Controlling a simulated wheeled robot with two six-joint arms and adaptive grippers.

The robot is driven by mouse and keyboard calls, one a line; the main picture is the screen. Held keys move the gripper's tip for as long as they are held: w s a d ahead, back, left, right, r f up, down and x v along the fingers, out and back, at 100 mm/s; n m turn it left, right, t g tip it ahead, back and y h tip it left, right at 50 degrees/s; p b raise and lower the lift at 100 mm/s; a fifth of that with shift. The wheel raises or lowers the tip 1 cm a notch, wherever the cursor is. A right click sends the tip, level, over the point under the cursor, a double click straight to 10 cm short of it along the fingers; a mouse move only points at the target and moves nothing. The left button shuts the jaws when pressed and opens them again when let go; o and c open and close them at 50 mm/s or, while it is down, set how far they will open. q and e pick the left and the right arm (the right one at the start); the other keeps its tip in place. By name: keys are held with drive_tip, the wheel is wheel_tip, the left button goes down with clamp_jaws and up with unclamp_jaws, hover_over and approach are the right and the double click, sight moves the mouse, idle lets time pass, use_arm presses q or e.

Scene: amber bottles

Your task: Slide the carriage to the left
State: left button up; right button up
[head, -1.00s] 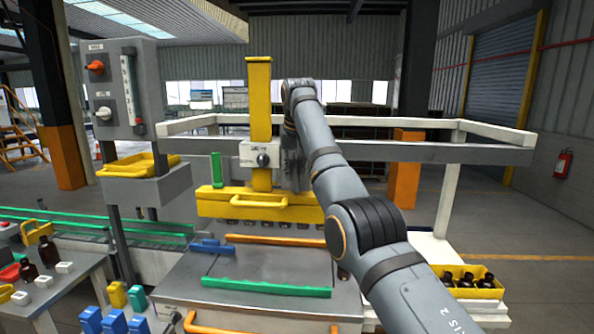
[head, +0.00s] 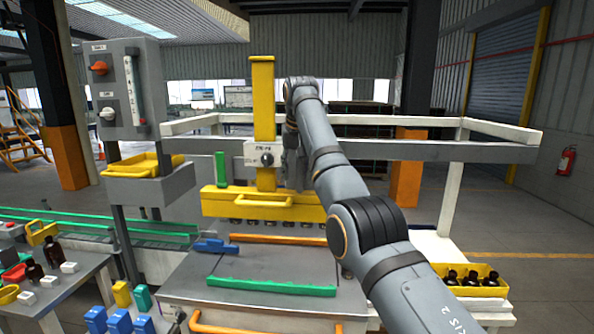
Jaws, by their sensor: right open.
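The carriage (head: 257,154) is a pale block with a dark knob, set on the grey cross rail left of the rail's middle. A yellow mast (head: 263,95) rises through it. Below hangs a wide yellow head (head: 225,205) with a yellow bar handle and a row of dark nozzles underneath. My right gripper (head: 297,168) points down just right of the carriage block, in front of or beside the rail. It is open, its fingers are partly hidden by my forearm, and I cannot tell if it touches the carriage. My left gripper is out of view.
The grey rail (head: 430,152) runs across a white frame (head: 448,190). A control box (head: 120,90) with a yellow tray (head: 140,166) stands left of the rail. A green upright handle (head: 220,168) is left of the mast. A yellow crate (head: 480,291) of bottles sits lower right.

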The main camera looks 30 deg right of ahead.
drive_tip(key=shift+d, duration=0.1)
drive_tip(key=shift+s+r, duration=0.15)
drive_tip(key=shift+r, duration=0.2)
drive_tip(key=v, duration=0.6)
drive_tip(key=shift+s+r, duration=0.2)
drive_tip(key=shift+r, duration=0.15)
drive_tip(key=shift+w, duration=0.1)
